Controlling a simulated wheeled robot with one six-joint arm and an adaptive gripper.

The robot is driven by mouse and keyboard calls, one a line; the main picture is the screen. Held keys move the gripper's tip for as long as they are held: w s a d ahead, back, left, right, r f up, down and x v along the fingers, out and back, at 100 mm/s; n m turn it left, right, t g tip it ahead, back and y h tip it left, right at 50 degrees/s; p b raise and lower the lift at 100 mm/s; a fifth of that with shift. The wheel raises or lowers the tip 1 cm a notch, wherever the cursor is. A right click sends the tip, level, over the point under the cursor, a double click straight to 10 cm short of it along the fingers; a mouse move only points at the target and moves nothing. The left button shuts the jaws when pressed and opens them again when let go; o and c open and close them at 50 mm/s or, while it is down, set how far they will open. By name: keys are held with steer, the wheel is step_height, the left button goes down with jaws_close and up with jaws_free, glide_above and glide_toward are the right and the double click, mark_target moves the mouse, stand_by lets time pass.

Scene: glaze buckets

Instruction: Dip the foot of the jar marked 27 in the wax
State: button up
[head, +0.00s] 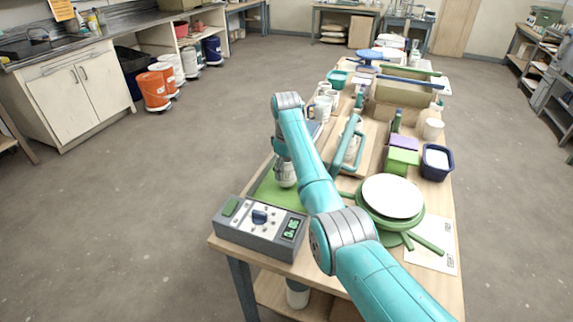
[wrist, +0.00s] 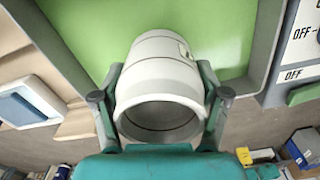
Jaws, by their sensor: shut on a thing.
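A pale, barrel-shaped jar (wrist: 160,62) is between the two fingers of my gripper (wrist: 160,95), which is shut on it. Its open mouth faces the wrist camera and its foot points away, toward the green surface. A small dark mark shows on its side, but I cannot read a number. The wax (wrist: 215,25) appears as a flat green surface in a grey-rimmed pan. In the head view the jar (head: 286,176) is over the green wax (head: 281,196), partly behind my arm. I cannot tell whether the foot touches the wax.
A grey control box (head: 258,230) with a dial and lit display stands at the table's near edge. Right of my arm are a round white-topped turntable (head: 392,197), a green block (head: 401,160) and a dark blue tub (head: 437,161). Several white cups stand beyond.

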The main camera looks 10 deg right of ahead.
steer(key=shift+f, duration=1.15)
stand_by(0.6)
steer(key=shift+r, duration=0.2)
stand_by(0.9)
steer(key=shift+r, duration=0.95)
stand_by(1.0)
steer(key=shift+r, duration=3.75)
